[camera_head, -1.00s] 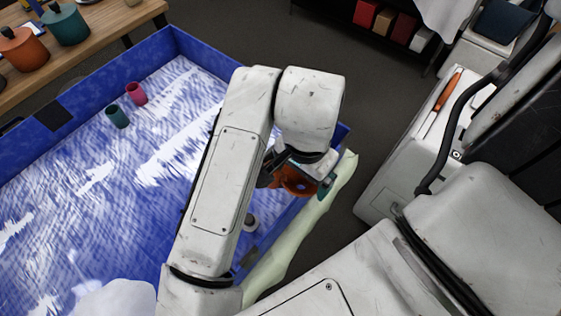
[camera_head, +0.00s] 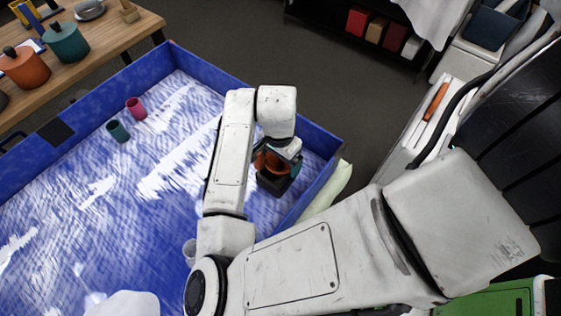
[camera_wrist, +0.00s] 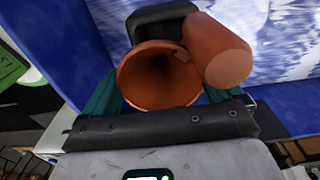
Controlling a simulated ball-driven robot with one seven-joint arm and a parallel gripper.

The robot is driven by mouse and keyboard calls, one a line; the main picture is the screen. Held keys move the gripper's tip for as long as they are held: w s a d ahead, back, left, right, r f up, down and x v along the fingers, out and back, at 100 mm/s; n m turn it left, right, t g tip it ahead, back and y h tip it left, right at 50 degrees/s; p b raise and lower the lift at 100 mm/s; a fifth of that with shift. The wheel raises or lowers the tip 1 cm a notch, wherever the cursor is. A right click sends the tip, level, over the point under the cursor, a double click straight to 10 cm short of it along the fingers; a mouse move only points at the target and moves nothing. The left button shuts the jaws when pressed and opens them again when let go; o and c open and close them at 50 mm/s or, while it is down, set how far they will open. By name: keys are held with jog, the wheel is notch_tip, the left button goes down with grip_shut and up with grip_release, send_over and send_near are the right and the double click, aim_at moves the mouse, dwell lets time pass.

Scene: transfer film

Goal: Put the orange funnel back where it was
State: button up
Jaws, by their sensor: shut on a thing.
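The orange funnel (camera_wrist: 142,80) is between the teal fingers of my gripper (camera_wrist: 160,92), its round mouth facing the wrist camera. My gripper is shut on it. In the head view the funnel (camera_head: 274,164) shows below my wrist, in front of or over a dark block (camera_head: 274,184) in the near right part of the blue tray. An orange cylinder (camera_wrist: 228,62) overlaps the funnel's right edge in the wrist view; I cannot tell whether they are joined. A black rounded piece (camera_wrist: 160,22) lies behind the funnel. My gripper (camera_head: 284,161) is partly hidden by my wrist in the head view.
The blue-walled tray (camera_head: 210,72) has a wavy blue-white floor. A pink cup (camera_head: 136,108) and a teal cup (camera_head: 118,131) stand at its far left. The tray's middle is clear. Lidded pots stand on the wooden table (camera_head: 115,42).

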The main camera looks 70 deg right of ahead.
aim_at(280, 161)
jog(key=shift+f, duration=1.15)
jog(key=shift+f, duration=0.4)
jog(key=o, duration=0.8)
jog(key=shift+r, duration=0.6)
notch_tip(280, 161, up, 12)
jog(key=shift+a+f, duration=0.1)
jog(key=shift+f, duration=0.1)
